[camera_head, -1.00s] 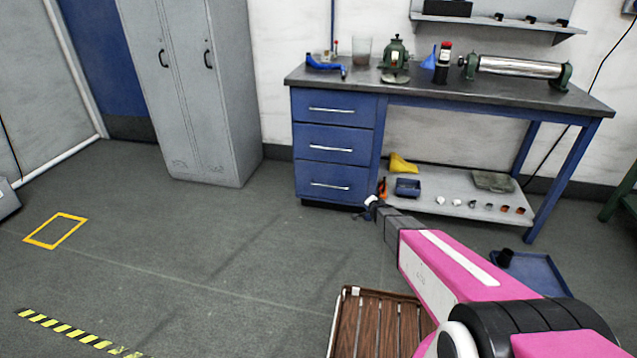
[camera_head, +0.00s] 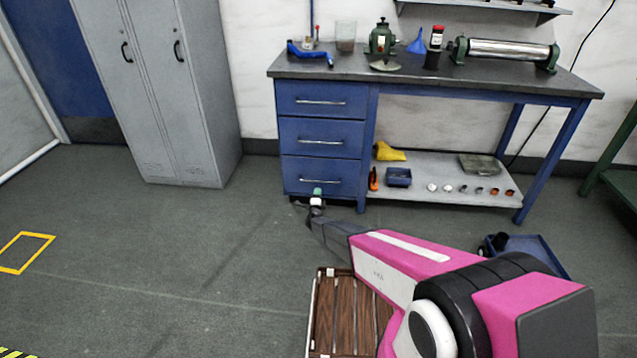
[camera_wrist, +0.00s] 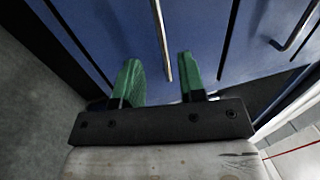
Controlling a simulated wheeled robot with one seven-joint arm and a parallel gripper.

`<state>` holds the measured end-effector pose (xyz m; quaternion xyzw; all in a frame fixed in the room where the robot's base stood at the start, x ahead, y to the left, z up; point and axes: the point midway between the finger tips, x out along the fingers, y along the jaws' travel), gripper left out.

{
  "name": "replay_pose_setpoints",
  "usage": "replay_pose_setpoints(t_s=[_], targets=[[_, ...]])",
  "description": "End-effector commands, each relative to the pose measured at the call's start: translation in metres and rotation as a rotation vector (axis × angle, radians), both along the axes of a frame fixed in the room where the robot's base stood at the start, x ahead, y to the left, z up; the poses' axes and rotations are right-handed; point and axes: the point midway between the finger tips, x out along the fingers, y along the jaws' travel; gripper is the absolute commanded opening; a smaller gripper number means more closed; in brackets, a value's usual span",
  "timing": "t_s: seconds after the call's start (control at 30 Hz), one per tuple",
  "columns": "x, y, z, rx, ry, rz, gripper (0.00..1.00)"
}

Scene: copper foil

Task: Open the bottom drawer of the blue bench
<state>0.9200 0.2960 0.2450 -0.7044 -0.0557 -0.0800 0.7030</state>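The blue bench (camera_head: 322,153) stands against the wall with three drawers on its left side. The bottom drawer (camera_head: 300,170) is shut, and its silver handle (camera_head: 322,181) shows just above my gripper (camera_head: 317,193) in the head view. In the wrist view my gripper (camera_wrist: 160,80) has its two green fingertips apart. The bottom drawer's handle (camera_wrist: 161,40) shows in line with the gap between them, running lengthwise in the picture. I cannot tell if the handle is within the fingers' reach. Another drawer handle (camera_wrist: 297,28) is at the upper right.
A grey locker (camera_head: 165,90) stands left of the bench. A brown slatted crate (camera_head: 345,310) is on the floor below my arm, with a blue tray (camera_head: 535,255) to its right. The lower shelf (camera_head: 430,165) holds small items. Floor in front of the drawers is clear.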

Motion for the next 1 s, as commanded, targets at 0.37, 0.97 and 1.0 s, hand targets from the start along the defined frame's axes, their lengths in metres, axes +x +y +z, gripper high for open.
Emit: replay_pose_setpoints(t_s=[0.37, 0.97, 1.0], targets=[[0.065, -0.002, 0.010, -0.002, 0.002, 0.000, 0.37], [0.091, -0.003, 0.018, -0.002, 0.002, 0.001, 0.11], [0.091, -0.003, 0.018, -0.002, 0.002, 0.001, 0.00]])
